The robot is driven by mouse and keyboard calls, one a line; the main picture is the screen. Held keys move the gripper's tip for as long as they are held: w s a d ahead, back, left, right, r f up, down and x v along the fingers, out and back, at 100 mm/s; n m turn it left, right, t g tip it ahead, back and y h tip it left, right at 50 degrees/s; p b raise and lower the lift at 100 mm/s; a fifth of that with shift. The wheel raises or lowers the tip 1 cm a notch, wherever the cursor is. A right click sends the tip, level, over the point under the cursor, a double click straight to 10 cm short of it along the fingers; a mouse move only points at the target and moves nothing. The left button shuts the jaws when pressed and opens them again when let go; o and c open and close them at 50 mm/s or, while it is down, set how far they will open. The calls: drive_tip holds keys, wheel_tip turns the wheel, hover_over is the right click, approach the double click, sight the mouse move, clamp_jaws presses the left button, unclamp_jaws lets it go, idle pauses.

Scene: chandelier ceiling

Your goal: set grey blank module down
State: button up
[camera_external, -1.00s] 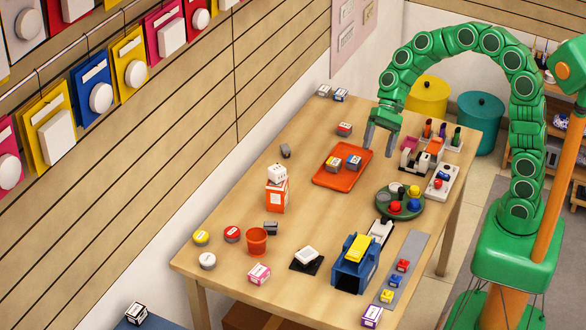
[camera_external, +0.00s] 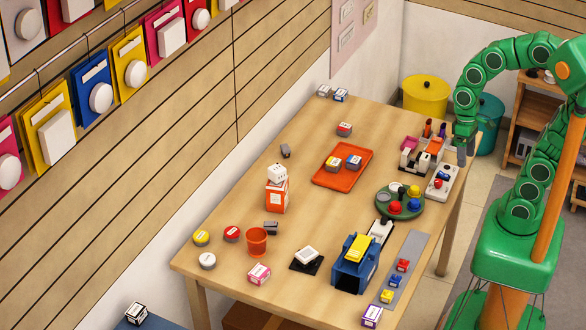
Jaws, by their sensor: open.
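A small dark grey block (camera_external: 285,151) lies on the table to the left of the orange tray (camera_external: 318,182). Another small grey block (camera_external: 270,228) lies beside the orange cup. I cannot tell which of these, if either, is the grey blank module. The tray carries two small modules, one with a yellow label (camera_external: 332,164) and one with a blue label (camera_external: 354,162). My gripper (camera_external: 462,153) is open at the table's right edge, close to the white rack (camera_external: 440,185). Its fingertips are small in view, and I see nothing between them.
A green round tray (camera_external: 384,212) with coloured knobs stands near the right edge. A blue box (camera_external: 342,275), an orange cup (camera_external: 257,242) and an orange box (camera_external: 276,197) are nearer the front. The table's middle, left of the round tray, is clear.

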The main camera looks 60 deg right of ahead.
drive_tip(key=s+d+n+h, duration=0.1)
drive_tip(key=s+d, duration=0.3)
drive_tip(key=s, duration=0.1)
drive_tip(key=shift+s+d+f+h, duration=0.2)
drive_tip(key=shift+s+h, duration=0.1)
drive_tip(key=shift+h, duration=0.1)
drive_tip(key=shift+a, duration=0.1)
idle(0.8)
